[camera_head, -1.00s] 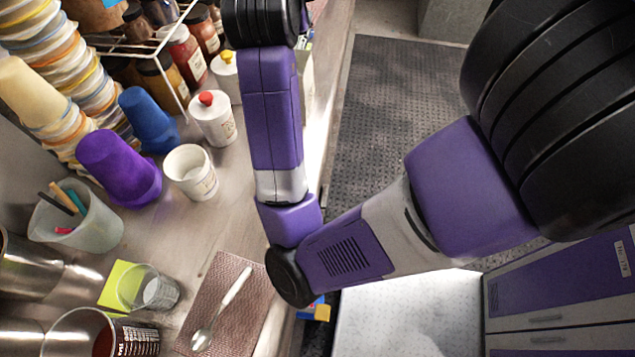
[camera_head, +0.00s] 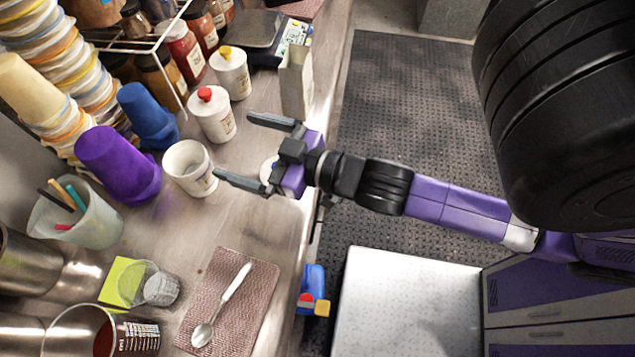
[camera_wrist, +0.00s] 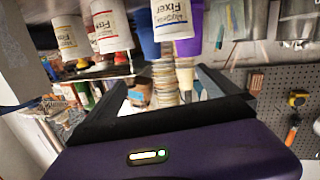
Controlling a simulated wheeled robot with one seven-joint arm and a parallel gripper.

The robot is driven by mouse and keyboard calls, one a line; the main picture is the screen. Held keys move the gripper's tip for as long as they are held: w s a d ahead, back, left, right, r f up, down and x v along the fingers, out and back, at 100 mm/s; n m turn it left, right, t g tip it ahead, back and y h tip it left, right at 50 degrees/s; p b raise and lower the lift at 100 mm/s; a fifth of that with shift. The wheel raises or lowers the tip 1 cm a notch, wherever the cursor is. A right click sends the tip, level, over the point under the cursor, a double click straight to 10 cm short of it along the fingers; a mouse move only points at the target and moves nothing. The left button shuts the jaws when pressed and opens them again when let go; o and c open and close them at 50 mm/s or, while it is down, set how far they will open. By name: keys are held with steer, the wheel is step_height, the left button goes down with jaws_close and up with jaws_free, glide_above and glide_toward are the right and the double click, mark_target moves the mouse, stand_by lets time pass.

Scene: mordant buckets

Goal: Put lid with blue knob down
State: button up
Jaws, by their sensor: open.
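A white round piece (camera_head: 267,169), probably the lid with the blue knob, lies on the counter near its front edge. My gripper hides most of it, and I cannot clearly see the knob. My gripper (camera_head: 233,146) is open and empty, its fingers pointing left over the counter. An open white bucket (camera_head: 190,168) without a lid stands just left of the lower fingertip. In the wrist view, which looks upside down, this bucket (camera_wrist: 171,18) shows at the top, and my open gripper (camera_wrist: 160,95) has nothing between its fingers.
A bucket with a red-knobbed lid (camera_head: 213,115) and one with a yellow-knobbed lid (camera_head: 230,73) stand behind the open bucket. Purple (camera_head: 115,165) and blue (camera_head: 146,115) cups stand left. A spoon (camera_head: 222,303) lies on a brown cloth (camera_head: 250,315) nearer the bottom.

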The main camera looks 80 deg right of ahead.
steer(key=s+a+f+n+g+y, duration=0.1)
steer(key=s+a+f+y, duration=0.2)
steer(key=s+a, duration=0.9)
steer(key=s, duration=0.3)
steer(key=shift+a+f, duration=0.15)
steer(key=shift+a, duration=0.05)
